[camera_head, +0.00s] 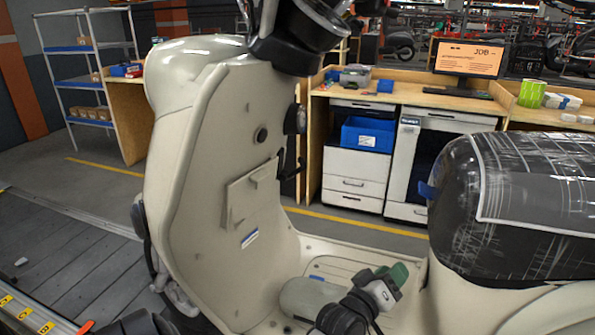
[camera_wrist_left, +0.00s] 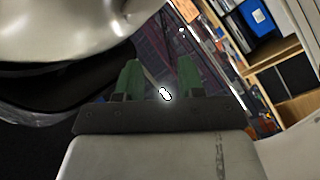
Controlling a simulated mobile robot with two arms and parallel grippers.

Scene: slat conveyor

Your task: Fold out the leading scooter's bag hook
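The cream scooter (camera_head: 205,130) fills the middle of the head view, with its inner leg shield facing me. A round black fitting (camera_head: 262,135) sits on the shield above a raised panel (camera_head: 250,195). A small dark lever-like part (camera_head: 291,168) sticks out at the shield's right edge; I cannot tell whether either is the bag hook. My left gripper (camera_head: 395,275) is low over the footboard, below and right of these parts, and touches neither. In the left wrist view its two green fingers (camera_wrist_left: 160,80) are apart, with no object gripped. My right gripper is not in view.
A dark seat (camera_head: 530,200) under clear wrapping stands at right. Behind are a wooden workbench (camera_head: 400,95) with drawers, a blue bin (camera_head: 367,134) and a monitor (camera_head: 468,58). A shelf rack (camera_head: 85,70) stands at back left. The slat conveyor (camera_head: 70,265) runs at lower left.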

